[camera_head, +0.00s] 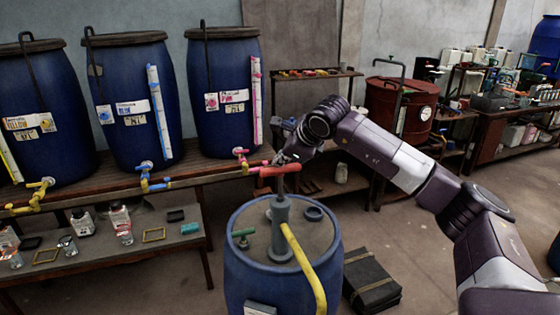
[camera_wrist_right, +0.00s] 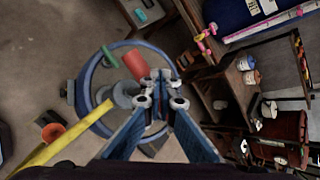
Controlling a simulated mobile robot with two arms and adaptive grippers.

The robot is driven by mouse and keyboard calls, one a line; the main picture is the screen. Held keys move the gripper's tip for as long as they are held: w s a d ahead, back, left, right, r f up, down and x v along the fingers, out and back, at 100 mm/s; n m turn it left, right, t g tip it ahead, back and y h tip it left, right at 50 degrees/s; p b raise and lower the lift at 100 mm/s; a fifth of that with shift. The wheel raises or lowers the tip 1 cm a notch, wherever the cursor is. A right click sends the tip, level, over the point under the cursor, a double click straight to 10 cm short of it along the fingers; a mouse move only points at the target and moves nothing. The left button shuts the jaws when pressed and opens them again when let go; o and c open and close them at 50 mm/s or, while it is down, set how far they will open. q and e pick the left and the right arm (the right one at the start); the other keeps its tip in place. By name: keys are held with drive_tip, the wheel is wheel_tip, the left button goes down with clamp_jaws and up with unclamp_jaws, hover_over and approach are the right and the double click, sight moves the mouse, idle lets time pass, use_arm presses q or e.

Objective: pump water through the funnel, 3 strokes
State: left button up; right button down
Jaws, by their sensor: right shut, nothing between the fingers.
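The hand pump (camera_head: 280,215) has a grey body and a red crossbar handle (camera_head: 280,170). It stands upright on top of a blue drum (camera_head: 262,285). A yellow hose (camera_head: 305,265) runs from the pump down over the drum's front. My right gripper (camera_head: 284,158) is shut and empty, just above and behind the red handle; I cannot tell whether they touch. In the right wrist view the shut fingers (camera_wrist_right: 160,88) are beside the handle (camera_wrist_right: 135,65), with the drum top (camera_wrist_right: 85,100) beyond. I cannot make out a funnel. My left gripper is out of view.
Three blue vats with taps stand on the shelf (camera_head: 120,178) at the left. A small green-handled fitting (camera_head: 243,234) and a dark ring (camera_head: 314,213) are on the drum top. A dark case (camera_head: 370,280) lies on the floor right of the drum. A red barrel (camera_head: 402,108) stands behind.

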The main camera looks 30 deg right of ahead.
sight(280, 171)
drive_tip(key=shift+r+p, duration=2)
drive_tip(key=shift+r, duration=1)
